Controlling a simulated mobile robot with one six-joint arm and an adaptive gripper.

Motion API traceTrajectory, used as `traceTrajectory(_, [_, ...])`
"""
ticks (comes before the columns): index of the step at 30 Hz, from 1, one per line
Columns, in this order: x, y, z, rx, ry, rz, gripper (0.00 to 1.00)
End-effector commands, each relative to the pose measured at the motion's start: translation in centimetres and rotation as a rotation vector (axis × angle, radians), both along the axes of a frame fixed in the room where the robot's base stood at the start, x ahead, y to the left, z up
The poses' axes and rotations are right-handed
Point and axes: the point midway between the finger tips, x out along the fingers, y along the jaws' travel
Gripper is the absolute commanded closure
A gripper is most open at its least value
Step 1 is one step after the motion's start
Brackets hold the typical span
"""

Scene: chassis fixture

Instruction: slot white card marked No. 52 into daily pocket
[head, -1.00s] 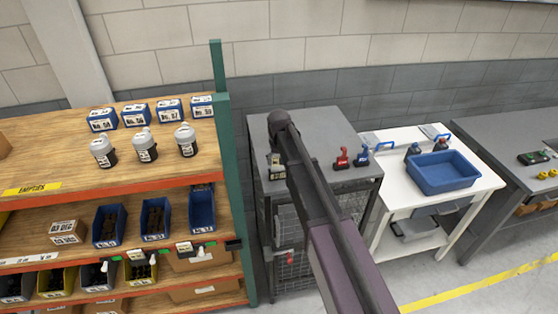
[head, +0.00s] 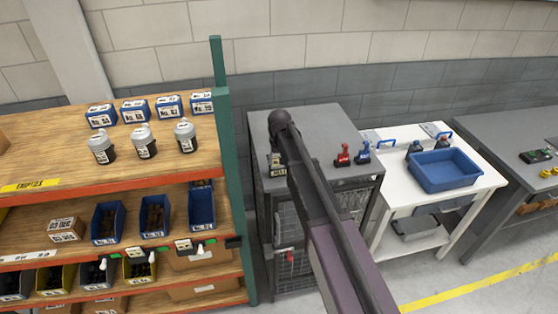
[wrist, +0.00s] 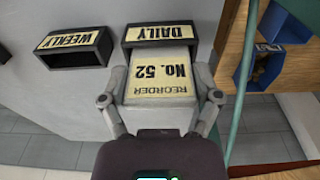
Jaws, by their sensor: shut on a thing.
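A white card with a yellow label reading REORDER No. 52 (wrist: 160,78) shows upside down in the wrist view. My gripper (wrist: 162,98) is shut on it, with one finger at each side edge. The dark daily pocket (wrist: 124,36), with a yellow DAILY label, is straight ahead of the card. The card's far end meets the pocket's mouth; I cannot tell how deep it sits inside. In the head view my arm hides the gripper, card and pocket.
A dark weekly pocket (wrist: 72,52) is left of the daily one on the same grey panel. A green post (head: 226,150) and wooden shelves (head: 80,165) with blue bins stand at the left. A white table (head: 400,190) holds a blue tub (head: 444,170).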

Motion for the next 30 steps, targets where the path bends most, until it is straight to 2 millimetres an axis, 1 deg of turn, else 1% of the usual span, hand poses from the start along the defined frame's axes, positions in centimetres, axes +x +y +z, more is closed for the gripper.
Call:
traceTrajectory(2, [0.0, 0.0, 0.0, 0.000, 0.000, 0.000, 0.57])
traceTrajectory(3, [0.0, 0.0, 0.0, 0.000, 0.000, 0.000, 0.13])
traceTrajectory(4, [0.0, 0.0, 0.0, 0.000, 0.000, 0.000, 0.04])
traceTrajectory(5, [0.0, 0.0, 0.0, 0.000, 0.000, 0.000, 0.00])
traceTrajectory(20, [0.0, -0.1, 0.1, 0.000, 0.000, -0.001, 0.00])
traceTrajectory(26, [0.0, -0.1, 0.8, 0.000, 0.000, -0.001, 0.00])
traceTrajectory(30, [0.0, -0.1, 1.7, 0.000, 0.000, -0.002, 0.00])
